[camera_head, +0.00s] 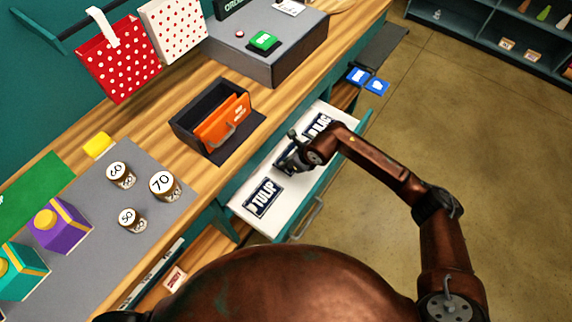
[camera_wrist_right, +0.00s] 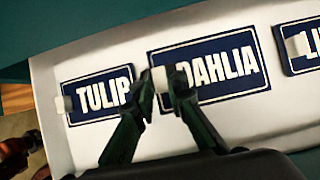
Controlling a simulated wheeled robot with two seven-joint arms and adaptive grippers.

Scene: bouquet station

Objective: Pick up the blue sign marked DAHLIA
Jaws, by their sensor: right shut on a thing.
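The blue DAHLIA sign (camera_wrist_right: 225,68) lies in the open white drawer, between the TULIP sign (camera_wrist_right: 98,95) and another blue sign (camera_wrist_right: 300,47). In the wrist view the fingers of my right gripper (camera_wrist_right: 161,85) stand on either side of its small white tab and are shut on it. In the head view my right gripper (camera_head: 288,163) is over the middle of the drawer and hides most of the DAHLIA sign. The TULIP sign (camera_head: 263,198) is nearer in the drawer, and the third sign (camera_head: 317,125) is farther back. My left gripper is not in view.
The drawer (camera_head: 240,203) has a raised front with a handle (camera_head: 305,217). The wooden counter (camera_head: 190,95) above it holds a dark box with orange cards (camera_head: 222,122), several numbered jars and a grey block (camera_head: 285,50). The floor (camera_head: 460,150) at right is clear.

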